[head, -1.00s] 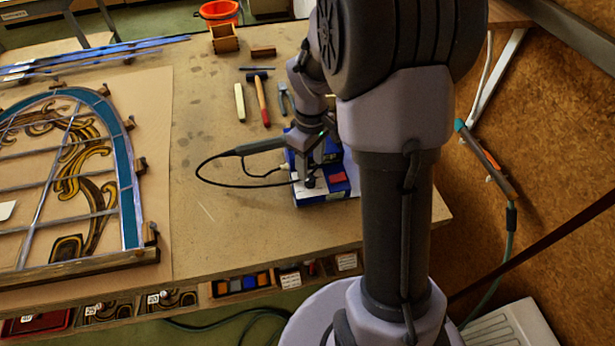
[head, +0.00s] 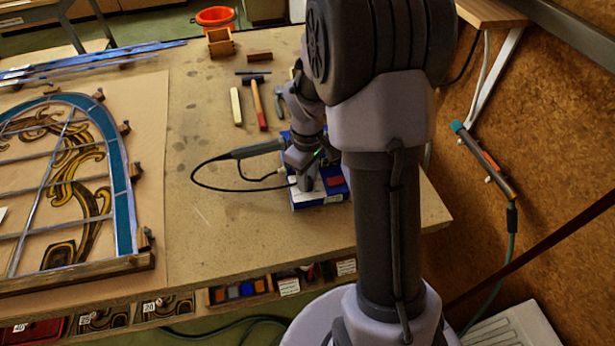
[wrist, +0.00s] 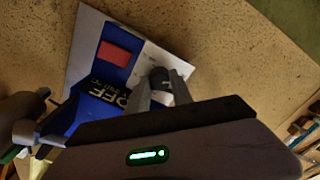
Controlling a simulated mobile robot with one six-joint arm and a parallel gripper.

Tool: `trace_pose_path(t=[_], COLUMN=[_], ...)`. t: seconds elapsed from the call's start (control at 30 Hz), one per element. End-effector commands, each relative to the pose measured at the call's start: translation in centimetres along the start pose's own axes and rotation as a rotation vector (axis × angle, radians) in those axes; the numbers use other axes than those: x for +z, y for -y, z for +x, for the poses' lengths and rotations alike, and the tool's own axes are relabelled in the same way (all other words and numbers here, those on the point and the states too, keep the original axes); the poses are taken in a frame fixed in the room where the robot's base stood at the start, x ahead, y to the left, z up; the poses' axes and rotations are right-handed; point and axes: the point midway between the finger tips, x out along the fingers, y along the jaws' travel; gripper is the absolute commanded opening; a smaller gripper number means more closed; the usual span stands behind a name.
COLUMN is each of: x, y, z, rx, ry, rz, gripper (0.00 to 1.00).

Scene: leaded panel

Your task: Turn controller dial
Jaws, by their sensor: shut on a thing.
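The controller (head: 335,198) is a blue box with a white front panel and a red switch, standing on the workbench near its front right part. In the wrist view the controller (wrist: 88,40) shows its red rectangle and the letters "OFF" upside down. Its dark dial (wrist: 161,84) sits on the white panel, between my gripper's fingers. My gripper (wrist: 160,92) is shut on the dial, one finger on each side. In the head view my gripper (head: 306,184) comes down onto the controller from above, and the arm hides part of the box.
A soldering iron (head: 258,149) with a looping black cable lies left of the controller. A hammer (head: 258,105) and pliers lie behind. The leaded panel (head: 120,190) fills the left of the bench. Bare bench lies between.

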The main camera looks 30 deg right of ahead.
Motion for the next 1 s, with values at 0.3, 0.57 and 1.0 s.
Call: trace_pose_path(t=[0.3, 0.57, 1.0], x=[-0.01, -0.01, -0.01], y=[-0.01, -0.02, -0.03], z=[0.0, 0.02, 0.08], rx=[0.0, 0.0, 0.001], ry=[0.0, 0.0, 0.0], rz=[0.108, 0.329, 0.749], gripper=[0.0, 0.0, 0.0])
